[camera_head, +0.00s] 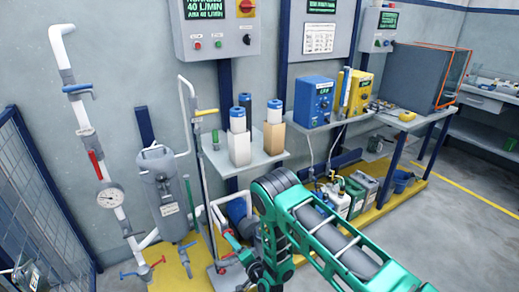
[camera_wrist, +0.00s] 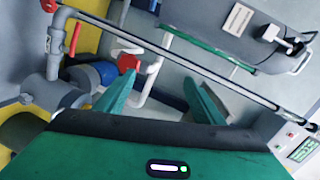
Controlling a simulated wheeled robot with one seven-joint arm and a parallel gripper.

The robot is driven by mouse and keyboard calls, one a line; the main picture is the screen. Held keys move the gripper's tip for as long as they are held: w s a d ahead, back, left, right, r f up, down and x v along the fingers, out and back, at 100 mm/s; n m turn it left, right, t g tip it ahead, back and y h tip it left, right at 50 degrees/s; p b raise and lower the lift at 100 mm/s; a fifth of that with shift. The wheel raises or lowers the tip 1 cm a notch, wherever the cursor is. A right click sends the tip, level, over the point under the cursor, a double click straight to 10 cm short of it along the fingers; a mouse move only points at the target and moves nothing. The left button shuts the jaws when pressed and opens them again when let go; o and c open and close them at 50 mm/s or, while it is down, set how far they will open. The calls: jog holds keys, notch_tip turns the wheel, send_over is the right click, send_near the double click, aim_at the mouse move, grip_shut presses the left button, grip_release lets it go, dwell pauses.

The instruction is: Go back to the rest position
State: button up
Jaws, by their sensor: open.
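My gripper (camera_wrist: 160,80) shows in the wrist view with its two green fingers apart and nothing held between them. A red valve handle (camera_wrist: 128,63) on a white pipe shows beyond the fingers, and I cannot tell how far away it is. In the head view my green arm reaches in from the lower right and bends down at its elbow. The hand end is low in the middle, beside the pipes, and its fingers are small and partly hidden there.
A grey tank (camera_head: 162,190) and a white pipe with a gauge (camera_head: 111,197) stand at the left. A shelf (camera_head: 240,163) with canisters is behind my arm. Blue (camera_head: 314,100) and yellow (camera_head: 360,92) boxes stand further right. Open floor (camera_head: 470,225) lies at the right.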

jog(key=w+d+r+n+g+h, duration=0.1)
jog(key=w+d+r+n+h, duration=0.1)
jog(key=w+d+r, duration=0.45)
jog(key=w+d+r+n+g+h, duration=0.1)
jog(key=w+d+r+n+g, duration=0.15)
jog(key=d+r, duration=0.6)
jog(key=s+d+r+g+h, duration=0.1)
jog(key=s+d+r+h, duration=0.15)
jog(key=d+r, duration=0.55)
jog(key=s+d+r+g+h, duration=0.1)
jog(key=s+d+r+h, duration=0.3)
jog(key=d, duration=0.6)
jog(key=s+d+r+m+g, duration=0.1)
jog(key=s+d+r+g, duration=0.1)
jog(key=s+d+r, duration=0.45)
jog(key=s+d+r+g, duration=0.1)
jog(key=s+d+r, duration=0.3)
jog(key=s+d, duration=0.55)
jog(key=s+d+r+m+g, duration=0.1)
jog(key=s+r+g, duration=0.1)
jog(key=s, duration=1.2)
jog(key=s+d+r+g, duration=0.1)
jog(key=s+r+g, duration=0.1)
jog(key=s, duration=1.1)
jog(key=shift+s+d+r+m+y, duration=0.15)
jog(key=shift+s+r+m+y, duration=0.2)
jog(key=shift+r, duration=0.15)
